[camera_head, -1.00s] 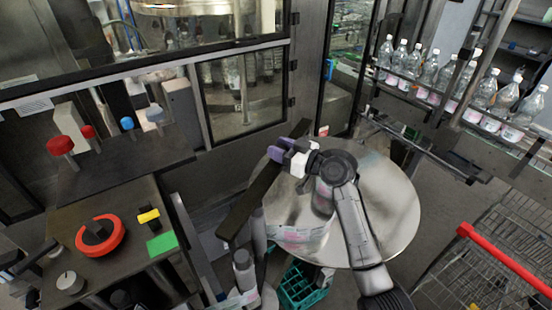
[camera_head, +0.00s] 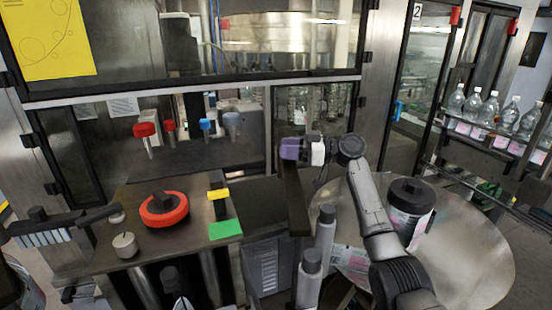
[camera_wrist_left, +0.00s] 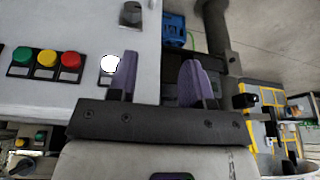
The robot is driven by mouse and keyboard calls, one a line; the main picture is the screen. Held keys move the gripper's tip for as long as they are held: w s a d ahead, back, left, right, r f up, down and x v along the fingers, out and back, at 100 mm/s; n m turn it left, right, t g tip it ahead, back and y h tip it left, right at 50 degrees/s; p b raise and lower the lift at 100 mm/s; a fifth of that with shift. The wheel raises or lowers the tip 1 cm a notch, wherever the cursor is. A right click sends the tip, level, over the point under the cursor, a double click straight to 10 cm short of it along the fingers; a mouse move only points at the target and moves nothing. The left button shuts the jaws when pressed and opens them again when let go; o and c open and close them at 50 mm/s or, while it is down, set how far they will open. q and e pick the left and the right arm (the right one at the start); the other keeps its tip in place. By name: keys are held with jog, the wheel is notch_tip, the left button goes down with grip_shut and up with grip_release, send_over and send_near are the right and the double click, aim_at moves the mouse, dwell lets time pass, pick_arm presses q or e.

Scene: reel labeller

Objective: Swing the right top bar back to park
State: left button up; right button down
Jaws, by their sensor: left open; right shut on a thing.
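The right top bar (camera_head: 296,205) is a long dark bar in the head view, running from my right gripper toward the viewer, left of the round metal table. My right gripper (camera_head: 301,150) has purple fingers and is shut on the bar near its far end. The hold is partly hidden by the fingers. My left gripper (camera_wrist_left: 158,80) shows in the left wrist view with its two purple fingers apart and nothing between them. I cannot make it out in the head view.
The round metal table (camera_head: 470,250) carries a black-topped labelled container (camera_head: 408,212) beside my right arm. Grey cylinders (camera_head: 309,275) stand close to the bar's near end. A control panel with a red knob (camera_head: 164,209) lies left. Glass-panelled machine doors (camera_head: 310,115) stand behind.

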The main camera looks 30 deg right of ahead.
jog(key=shift+x, duration=0.8)
jog(key=shift+w+a, duration=0.15)
jog(key=shift+a, duration=0.45)
jog(key=c, duration=0.7)
grip_release()
jog(key=b+v, duration=0.2)
jog(key=v, duration=1.1)
jog(key=shift+s+d, duration=0.3)
